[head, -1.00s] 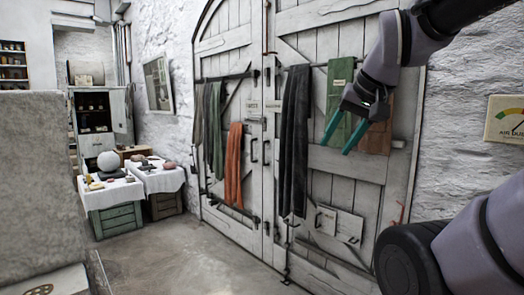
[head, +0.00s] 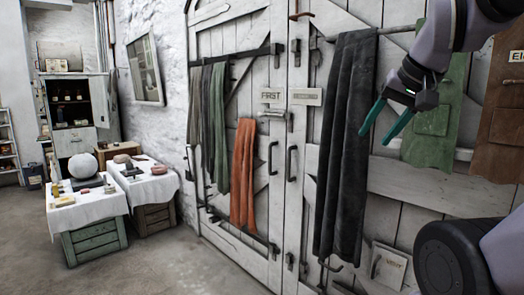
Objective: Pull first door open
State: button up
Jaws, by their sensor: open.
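The first door (head: 220,120) is the left leaf of a pair of white plank doors, marked by a small sign (head: 271,96) reading "FIRST". It looks shut. Its dark upright handle (head: 274,158) is near the meeting edge. The other leaf (head: 400,188) has its own handle (head: 292,164) close beside it. A latch (head: 272,115) shows below the sign. My gripper (head: 386,122) has teal fingers spread apart and is empty. It is in front of the right leaf, to the right of the handles and higher than them.
Grey, green and orange cloths (head: 243,175) hang on the first door. A dark cloth (head: 345,145) hangs on the right leaf, between the handles and my gripper in the picture. Two white-covered tables (head: 90,207) stand at left. The floor (head: 180,262) before the first door is clear.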

aim_at(241, 156)
jog(key=i+u, duration=0.3)
jog(key=i, duration=0.2)
jog(key=i+l+u, duration=0.25)
jog(key=i, duration=0.2)
jog(key=i+l+u, duration=0.3)
jog(key=i, duration=0.2)
jog(key=j+u, duration=0.1)
jog(key=u, duration=0.35)
